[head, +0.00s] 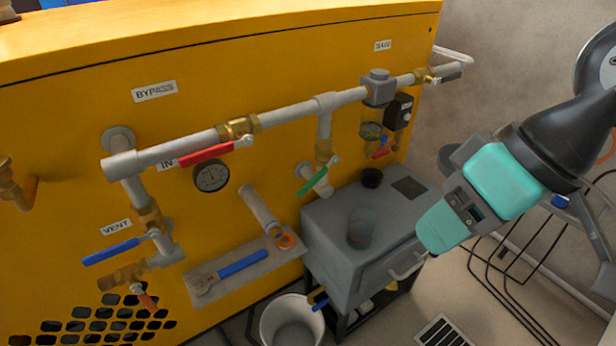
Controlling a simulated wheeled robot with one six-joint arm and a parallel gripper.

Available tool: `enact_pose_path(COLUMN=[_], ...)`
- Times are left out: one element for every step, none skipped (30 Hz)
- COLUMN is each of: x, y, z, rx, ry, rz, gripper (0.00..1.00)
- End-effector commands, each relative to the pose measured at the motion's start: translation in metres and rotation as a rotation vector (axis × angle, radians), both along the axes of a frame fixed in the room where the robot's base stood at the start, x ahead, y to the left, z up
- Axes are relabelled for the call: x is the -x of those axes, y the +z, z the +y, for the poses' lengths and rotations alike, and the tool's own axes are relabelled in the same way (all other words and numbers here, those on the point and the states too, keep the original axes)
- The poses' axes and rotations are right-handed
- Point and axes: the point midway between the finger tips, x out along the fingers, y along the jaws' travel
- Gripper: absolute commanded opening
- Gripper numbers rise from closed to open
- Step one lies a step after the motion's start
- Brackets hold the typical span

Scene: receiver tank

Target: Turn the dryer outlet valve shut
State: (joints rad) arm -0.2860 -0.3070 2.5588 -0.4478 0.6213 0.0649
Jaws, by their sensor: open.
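No label I can read says dryer outlet, so I cannot tell for sure which valve it is. On the yellow cabinet (60,110), a valve with a red lever (207,154) sits on the main pipe, its lever lying roughly along the pipe. A branch valve below the pipe has a green lever (312,181), tilted. Another brass valve (421,76) is at the pipe's far right end, below a small label (383,45) too small to read. My gripper (432,246), teal and dark, is open and empty at the right, apart from all the valves; its fingertips are not clearly seen.
A grey box (335,230) with a cup (362,228) on it stands below the pipes. A shelf (270,262) holds a wrench; a white bucket (292,325) stands below. Black wire racks (520,260) are right.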

Motion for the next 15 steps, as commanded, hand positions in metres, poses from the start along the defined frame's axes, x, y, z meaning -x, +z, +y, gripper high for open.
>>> enact_pose_path(x=[-0.008, -0.014, -0.023, -0.03, -0.037, -0.046, -0.053, -0.06, -0.068, -0.074, -0.08, -0.087, -0.093, -0.098, -0.104], y=[-0.033, -0.044, -0.059, -0.07, -0.08, -0.093, -0.101, -0.109, -0.12, -0.127, -0.134, -0.143, -0.15, -0.156, -0.163], z=[0.005, 0.008, 0.012, 0.016, 0.02, 0.024, 0.027, 0.03, 0.033, 0.036, 0.038, 0.041, 0.042, 0.044, 0.046], rx=[-0.025, -0.045, -0.077, -0.102, -0.131, -0.169, -0.201, -0.232, -0.277, -0.311, -0.348, -0.398, -0.436, -0.476, -0.531], ry=[-0.041, -0.075, -0.124, -0.161, -0.198, -0.245, -0.281, -0.316, -0.359, -0.392, -0.423, -0.462, -0.489, -0.516, -0.549], rz=[-0.031, -0.053, -0.087, -0.113, -0.14, -0.176, -0.202, -0.228, -0.26, -0.286, -0.309, -0.341, -0.364, -0.387, -0.416], gripper=[0.44, 0.44, 0.44, 0.44, 0.44, 0.44, 0.44, 0.44, 0.44, 0.44, 0.44, 0.44, 0.44, 0.44, 0.44])
